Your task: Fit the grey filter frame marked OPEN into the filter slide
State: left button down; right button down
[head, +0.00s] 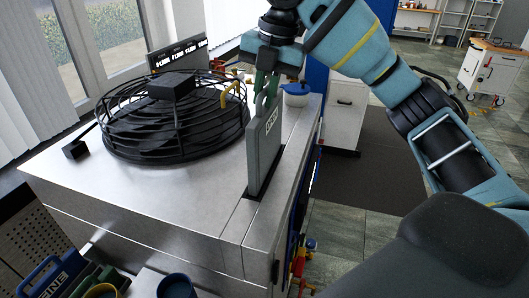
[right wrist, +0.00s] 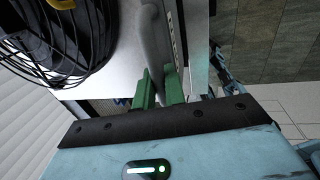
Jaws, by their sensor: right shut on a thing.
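The grey filter frame marked OPEN (head: 262,152) stands upright over the dark slot of the filter slide (head: 251,195), on the right side of the metal cabinet top. Its lower edge meets the slot, and I cannot tell how deep it sits. Most of the frame shows above the top. My right gripper (head: 266,92) is shut on the frame's upper handle with its green fingers. In the right wrist view the green fingers (right wrist: 160,90) close around the grey frame (right wrist: 157,40). My left gripper is not in view.
A round black wire-guarded fan (head: 172,120) covers much of the cabinet top. A blue-lidded white pot (head: 296,94) stands behind the frame. A blue frame marked FINE (head: 50,279), a green item and cups are at the bottom left. Bare metal (head: 150,195) lies front left.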

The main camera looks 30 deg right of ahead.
aim_at(264, 146)
notch_tip(264, 146, down, 8)
jog(key=shift+f, duration=2.35)
jog(key=c, duration=1.5)
grip_release()
jog(key=shift+f, duration=0.1)
jog(key=shift+o, duration=0.2)
notch_tip(264, 146, up, 12)
jog(key=s+d, duration=0.1)
jog(key=shift+s+d, duration=0.25)
jog(key=shift+s, duration=0.15)
